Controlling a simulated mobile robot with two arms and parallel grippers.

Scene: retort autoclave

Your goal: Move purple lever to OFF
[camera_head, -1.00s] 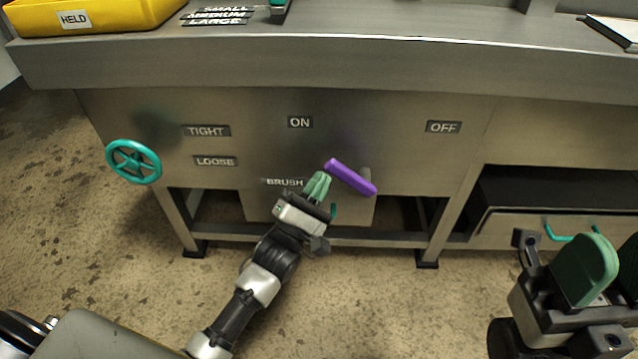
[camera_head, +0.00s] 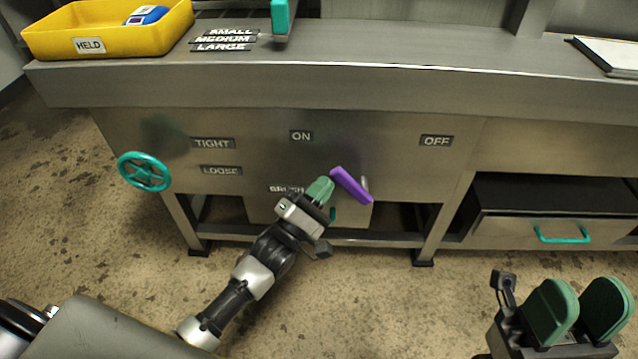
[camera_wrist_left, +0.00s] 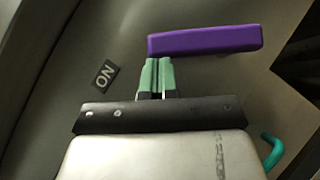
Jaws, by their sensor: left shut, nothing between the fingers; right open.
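The purple lever (camera_head: 351,185) is on the steel front panel, between and below the ON label (camera_head: 301,136) and the OFF label (camera_head: 436,141). It slants from upper left to lower right, its upper end towards ON. My left gripper (camera_head: 321,187) is shut and empty, just left of the lever's upper end. In the left wrist view the lever (camera_wrist_left: 205,40) lies across and just beyond the shut fingertips (camera_wrist_left: 156,64); I cannot tell whether they touch it. My right gripper (camera_head: 578,308) is open and empty at the lower right, away from the panel.
A teal handwheel (camera_head: 144,172) is on the panel's left, near the TIGHT and LOOSE labels. A drawer with a teal handle (camera_head: 563,238) is at right. A yellow bin (camera_head: 110,52) stands on the bench top. The panel right of the lever is clear.

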